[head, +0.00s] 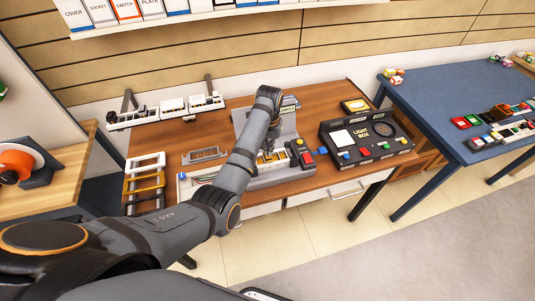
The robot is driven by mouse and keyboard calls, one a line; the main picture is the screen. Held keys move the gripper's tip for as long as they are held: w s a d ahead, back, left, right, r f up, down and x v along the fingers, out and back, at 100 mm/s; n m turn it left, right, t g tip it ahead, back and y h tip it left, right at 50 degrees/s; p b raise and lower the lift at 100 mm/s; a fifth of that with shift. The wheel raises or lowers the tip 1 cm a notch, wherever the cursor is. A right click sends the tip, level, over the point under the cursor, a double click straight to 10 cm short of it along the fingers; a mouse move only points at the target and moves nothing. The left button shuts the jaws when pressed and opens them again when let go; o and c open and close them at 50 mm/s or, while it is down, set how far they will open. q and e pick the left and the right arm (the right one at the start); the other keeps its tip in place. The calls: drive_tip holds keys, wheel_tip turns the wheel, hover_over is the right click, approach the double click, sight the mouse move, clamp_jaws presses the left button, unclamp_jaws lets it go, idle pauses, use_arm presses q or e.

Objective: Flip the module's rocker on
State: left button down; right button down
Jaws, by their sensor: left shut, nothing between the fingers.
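My left arm reaches in from the left across the wooden workbench. My left gripper (268,148) is shut and empty, over the grey fixture (285,178) at the middle of the bench. The module and its rocker cannot be made out clearly; the arm and gripper cover much of the fixture. I cannot tell whether the gripper touches anything there, or how the rocker is set. My right gripper is not in view.
A red button (307,157) is at the fixture's right end. A black light box (365,136) stands to the right. Frames (145,181) lie at the bench's left, near a grey wire rack (204,155). A blue table (430,105) stands further right. White modules line the back left.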

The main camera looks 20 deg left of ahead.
sight(268, 157)
use_arm(q)
drive_tip(key=shift+f, duration=0.1)
idle(0.4)
drive_tip(key=shift+f+b, duration=0.3)
drive_tip(key=shift+f, duration=0.65)
drive_tip(key=shift+r, duration=0.1)
idle(0.4)
wheel_tip(268, 157, up, 7)
drive_tip(key=p, duration=0.9)
drive_tip(key=shift+f, duration=0.2)
